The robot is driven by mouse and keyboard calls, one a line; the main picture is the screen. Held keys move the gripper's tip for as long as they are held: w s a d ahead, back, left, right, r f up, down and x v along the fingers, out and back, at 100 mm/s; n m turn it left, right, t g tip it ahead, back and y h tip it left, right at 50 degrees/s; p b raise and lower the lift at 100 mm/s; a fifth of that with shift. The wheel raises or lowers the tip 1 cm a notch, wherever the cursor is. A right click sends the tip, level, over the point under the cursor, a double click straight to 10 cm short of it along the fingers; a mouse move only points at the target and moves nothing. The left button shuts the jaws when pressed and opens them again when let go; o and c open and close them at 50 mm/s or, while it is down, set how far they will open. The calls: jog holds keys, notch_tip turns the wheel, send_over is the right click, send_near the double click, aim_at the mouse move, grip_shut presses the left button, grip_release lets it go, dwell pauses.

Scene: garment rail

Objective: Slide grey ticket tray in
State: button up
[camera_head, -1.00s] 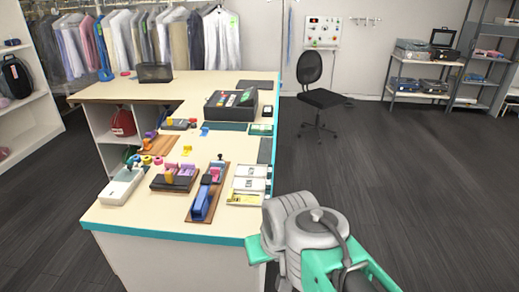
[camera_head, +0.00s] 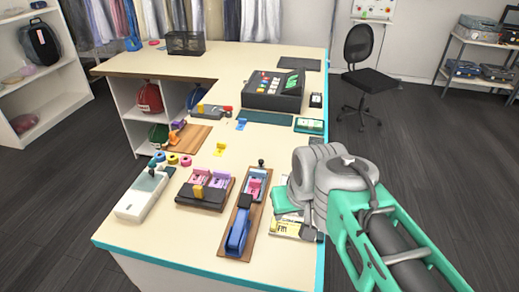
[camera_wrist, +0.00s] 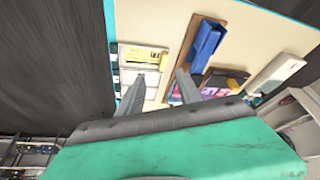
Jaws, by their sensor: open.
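A pale ticket tray unit (camera_head: 290,234) lies at the right edge of the counter, mostly hidden behind my arm in the head view. In the wrist view the ticket trays (camera_wrist: 124,52) lie in a row; the front one holds a yellow and white ticket (camera_wrist: 150,57). I cannot tell which tray is the grey one, or how far any is out. My gripper (camera_wrist: 163,78) is open and empty, pointing down above the counter. Its left finger overlaps the trays in the wrist view, and its right finger lies near a wooden board.
A blue stapler-like tool (camera_head: 237,232) stands on a wooden board left of the trays. Farther left are a dark block with coloured pieces (camera_head: 206,190) and a white device (camera_head: 142,195). A dark till (camera_head: 274,90) stands behind. The floor right of the counter (camera_head: 430,170) is clear.

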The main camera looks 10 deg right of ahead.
jog(key=w+r+n, duration=0.1)
jog(key=w+r, duration=0.1)
jog(key=w, duration=0.8)
jog(key=n+y+b, duration=0.1)
jog(key=n+y, duration=0.1)
jog(key=n, duration=0.1)
send_near(261, 160)
jog(key=shift+g, duration=0.3)
jog(key=p+x, duration=0.1)
jog(key=x, duration=0.6)
jog(key=shift+w+a+f+p, duration=0.1)
jog(key=shift+w+f+p, duration=0.1)
jog(key=shift+p, duration=0.2)
jog(key=shift+w+f, duration=0.1)
jog(key=shift+f, duration=0.15)
jog(key=shift+c, duration=0.3)
grip_shut()
